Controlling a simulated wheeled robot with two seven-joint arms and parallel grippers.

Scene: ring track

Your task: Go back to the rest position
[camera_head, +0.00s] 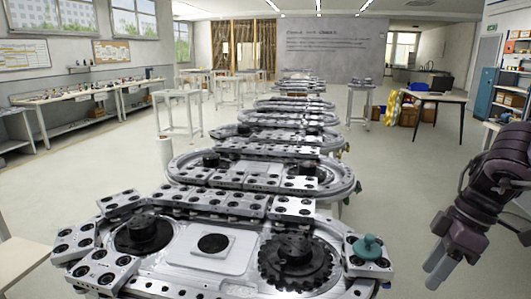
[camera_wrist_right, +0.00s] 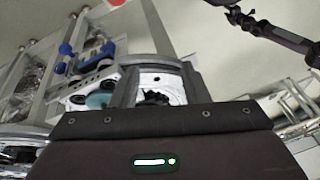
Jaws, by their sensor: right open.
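My right arm comes in at the right edge of the head view. Its gripper (camera_head: 438,268) hangs over open floor, to the right of the nearest ring track (camera_head: 190,268), and is apart from it. The gripper is open and I see nothing held in it. A teal knobbed part (camera_head: 367,247) sits on a block at the right end of the track. Teal also shows in the right wrist view (camera_wrist_right: 97,100), beside the dark gripper body (camera_wrist_right: 160,140). My left gripper is not in view.
The near track carries a dark toothed gear (camera_head: 295,262), a black hub (camera_head: 143,233) and several metal blocks. More ring tracks (camera_head: 262,170) run away behind it. A table (camera_head: 430,97) and blue cabinet (camera_head: 482,92) stand at the back right. Floor (camera_head: 400,180) right of the tracks is clear.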

